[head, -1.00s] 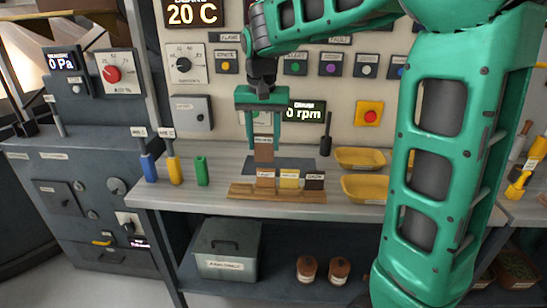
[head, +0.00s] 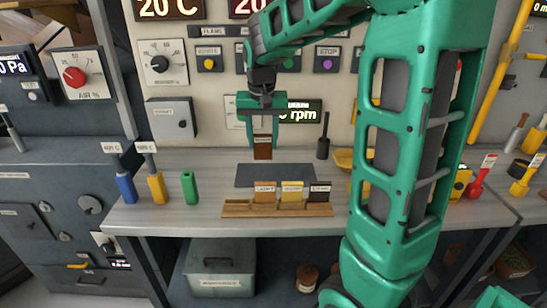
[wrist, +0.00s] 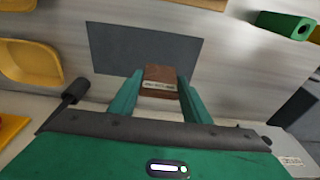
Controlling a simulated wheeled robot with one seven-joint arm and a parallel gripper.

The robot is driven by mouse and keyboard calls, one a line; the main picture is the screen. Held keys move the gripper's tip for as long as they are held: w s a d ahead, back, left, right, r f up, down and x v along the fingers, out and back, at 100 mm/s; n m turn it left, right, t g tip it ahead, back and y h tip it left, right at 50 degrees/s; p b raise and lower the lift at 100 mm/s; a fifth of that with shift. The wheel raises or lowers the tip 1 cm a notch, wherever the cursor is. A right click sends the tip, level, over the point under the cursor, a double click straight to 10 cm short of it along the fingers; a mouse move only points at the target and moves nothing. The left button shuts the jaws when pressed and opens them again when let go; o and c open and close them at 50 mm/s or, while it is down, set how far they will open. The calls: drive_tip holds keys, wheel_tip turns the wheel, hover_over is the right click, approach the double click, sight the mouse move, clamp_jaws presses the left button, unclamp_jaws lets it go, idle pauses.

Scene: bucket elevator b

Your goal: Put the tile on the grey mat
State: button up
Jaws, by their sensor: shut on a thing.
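My gripper (head: 263,142) is shut on a brown tile (head: 263,153) with a pale label. It holds the tile upright, above the bench and toward the back edge of the grey mat in the head view. In the wrist view the tile (wrist: 160,80) sits between the two green fingers of my gripper (wrist: 158,92). The grey mat (head: 275,175) lies flat and bare on the bench; it also shows in the wrist view (wrist: 140,48), partly behind the tile.
A wooden rack (head: 277,210) with several labelled tiles stands in front of the mat. A yellow tray (head: 346,159) and a dark upright tool (head: 323,140) are to the right.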

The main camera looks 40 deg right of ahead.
drive_tip(key=shift+s+d+f, duration=0.15)
drive_tip(key=shift+d+f, duration=0.55)
drive_tip(key=shift+f, duration=0.4)
drive_tip(key=shift+s+d+f, duration=0.15)
drive_tip(key=shift+d+f, duration=0.55)
drive_tip(key=shift+f, duration=0.35)
drive_tip(key=shift+s+d+f, duration=0.15)
drive_tip(key=shift+d+f, duration=0.55)
drive_tip(key=shift+f, duration=0.4)
drive_tip(key=shift+f, duration=0.1)
drive_tip(key=o, duration=1.2)
wheel_tip(320, 180, up, 12)
drive_tip(key=s+a, duration=0.1)
drive_tip(key=s, duration=0.1)
drive_tip(key=shift+g+y, duration=0.7)
drive_tip(key=shift+g, duration=0.1)
drive_tip(key=s+f, duration=0.3)
drive_tip(key=s, duration=0.6)
drive_tip(key=s+a+f, duration=0.1)
drive_tip(key=s+f, duration=0.2)
drive_tip(key=s, duration=0.6)
drive_tip(key=s+a+f, duration=0.1)
drive_tip(key=s+f, duration=0.3)
drive_tip(key=s, duration=0.5)
drive_tip(key=shift+s+f, duration=0.1)
